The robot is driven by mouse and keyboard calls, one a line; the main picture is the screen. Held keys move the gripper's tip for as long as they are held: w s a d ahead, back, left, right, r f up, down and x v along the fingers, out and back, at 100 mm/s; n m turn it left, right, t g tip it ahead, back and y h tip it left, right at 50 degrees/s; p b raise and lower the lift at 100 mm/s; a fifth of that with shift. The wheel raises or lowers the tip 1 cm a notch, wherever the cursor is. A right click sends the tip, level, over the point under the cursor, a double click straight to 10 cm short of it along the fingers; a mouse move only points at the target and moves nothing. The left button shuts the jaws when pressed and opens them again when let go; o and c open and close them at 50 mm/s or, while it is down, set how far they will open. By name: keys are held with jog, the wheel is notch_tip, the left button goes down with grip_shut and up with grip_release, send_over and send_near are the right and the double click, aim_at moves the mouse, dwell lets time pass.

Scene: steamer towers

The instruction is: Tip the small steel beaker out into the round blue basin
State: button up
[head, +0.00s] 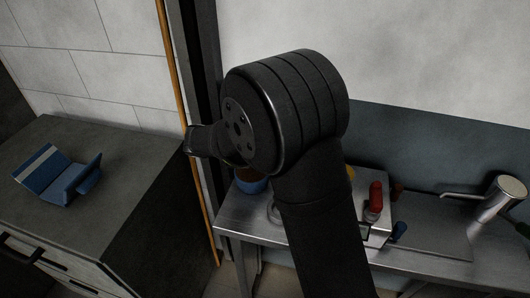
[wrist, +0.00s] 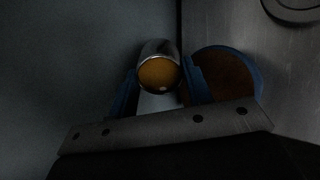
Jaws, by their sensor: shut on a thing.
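In the wrist view my gripper (wrist: 160,88) has its blue fingers closed around the small steel beaker (wrist: 158,47). The beaker's round mouth faces the camera, with amber contents showing inside the rim. How far it is tilted is hard to tell. The round blue basin (wrist: 257,77) is just right of the fingers, partly hidden by the right finger and the gripper's plate. Its inside looks brown. In the head view the basin (head: 250,185) stands at the left end of the steel bench, partly covered by my arm. The beaker and fingertips are hidden there.
The steel bench (head: 238,226) also bears a red item (head: 375,196), a small blue item (head: 400,230) and a steel cylinder with a spout (head: 498,198). A dark counter (head: 125,180) at left bears a blue folded stand (head: 62,178). An orange pole (head: 186,105) rises between them.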

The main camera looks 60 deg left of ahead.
jog(key=shift+s+f+t, duration=0.2)
jog(key=shift+f+t, duration=0.05)
jog(key=shift+t, duration=0.55)
jog(key=shift+s+f+t, duration=0.15)
jog(key=shift+s+t, duration=0.05)
jog(key=shift+t, duration=0.5)
